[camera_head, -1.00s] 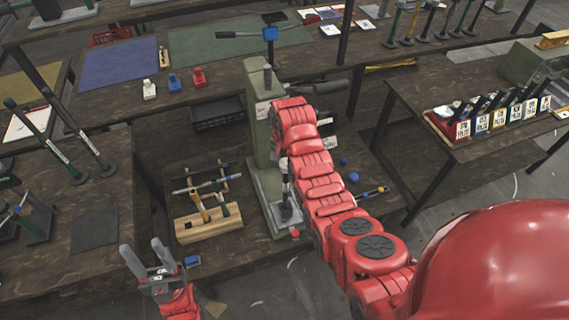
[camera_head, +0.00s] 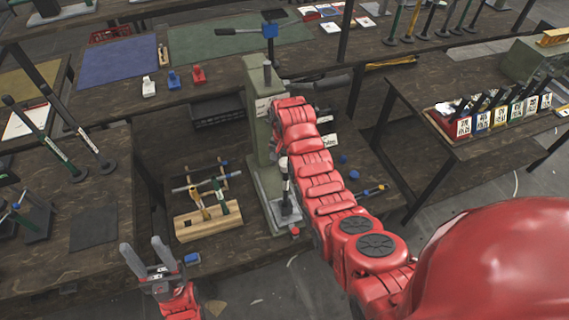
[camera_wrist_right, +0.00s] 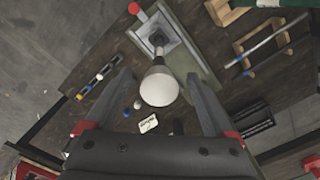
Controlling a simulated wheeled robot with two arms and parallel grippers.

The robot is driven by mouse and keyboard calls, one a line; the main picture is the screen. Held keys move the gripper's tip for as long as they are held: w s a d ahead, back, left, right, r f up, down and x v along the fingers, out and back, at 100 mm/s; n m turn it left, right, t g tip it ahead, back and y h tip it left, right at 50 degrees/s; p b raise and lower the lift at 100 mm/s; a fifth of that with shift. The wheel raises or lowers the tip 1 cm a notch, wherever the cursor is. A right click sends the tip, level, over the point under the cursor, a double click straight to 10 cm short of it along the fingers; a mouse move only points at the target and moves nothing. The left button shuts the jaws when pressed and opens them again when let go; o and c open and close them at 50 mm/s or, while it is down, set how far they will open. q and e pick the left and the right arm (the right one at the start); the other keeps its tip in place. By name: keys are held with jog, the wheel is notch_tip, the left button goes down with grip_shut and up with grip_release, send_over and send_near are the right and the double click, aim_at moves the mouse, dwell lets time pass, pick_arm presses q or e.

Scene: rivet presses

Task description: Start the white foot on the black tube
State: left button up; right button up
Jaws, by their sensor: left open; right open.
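A black tube with pale bands (camera_head: 285,182) stands upright on the base of the green press (camera_head: 258,115) in the head view. In the right wrist view a round white piece (camera_wrist_right: 159,87) sits over the near end of this tube, above a dark square plate (camera_wrist_right: 158,42). I cannot tell whether the white piece is fixed to the tube. My right gripper (camera_wrist_right: 158,82) is open, with a finger on each side of the white piece and gaps visible. The arm hides it in the head view. My left gripper (camera_head: 142,245) is open and empty at the lower left.
White (camera_head: 149,88), blue (camera_head: 174,83) and red (camera_head: 199,76) small feet stand on the back bench. A wooden rack (camera_head: 208,221) with tools lies left of the press. Loose blue pieces (camera_head: 353,174) lie right of the press. Tall dark tubes (camera_head: 75,135) stand on the left bench.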

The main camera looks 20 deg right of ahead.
aim_at(285, 164)
jog(key=shift+r, duration=0.1)
jog(key=shift+w+r, duration=0.1)
jog(key=shift+r, duration=0.15)
jog(key=shift+r+b, duration=0.65)
jog(key=shift+r, duration=0.3)
notch_tip(285, 164, up, 15)
jog(key=p, duration=1.4)
jog(key=shift+f, duration=0.15)
